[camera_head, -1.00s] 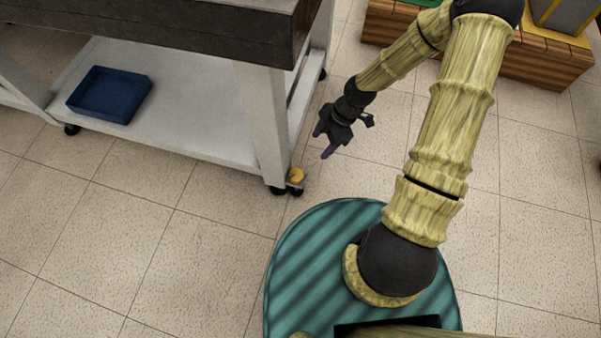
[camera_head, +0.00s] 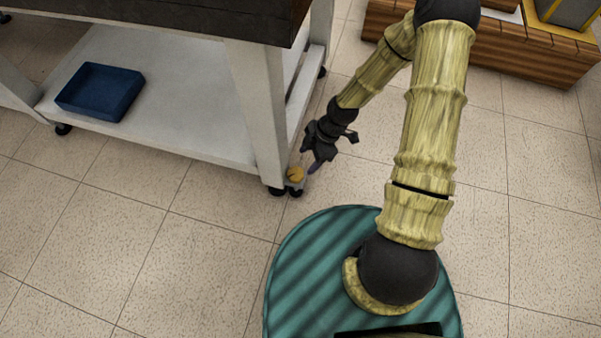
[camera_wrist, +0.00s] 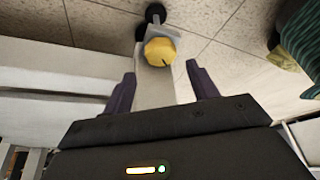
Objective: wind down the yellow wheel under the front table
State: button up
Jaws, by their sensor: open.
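The yellow wheel (camera_head: 295,174) sits on a small bracket low at the near corner leg of the front table (camera_head: 262,120), just above a black caster. In the wrist view the yellow wheel (camera_wrist: 159,52) shows a dark mark on its face and lies ahead of the fingertips, centred between them. In the wrist view my gripper (camera_wrist: 162,78) is open, with nothing between the fingers. I cannot tell whether a fingertip touches the wheel.
A blue tray (camera_head: 100,92) lies on the table's lower white shelf (camera_head: 165,110). A wooden platform (camera_head: 490,55) stands at the back right. The tiled floor around the table leg is clear.

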aim_at(299, 172)
jog(key=b+x, duration=0.4)
jog(key=x, duration=0.3)
jog(key=shift+a+f, duration=0.15)
jog(key=shift+f, duration=0.2)
jog(key=c, duration=0.7)
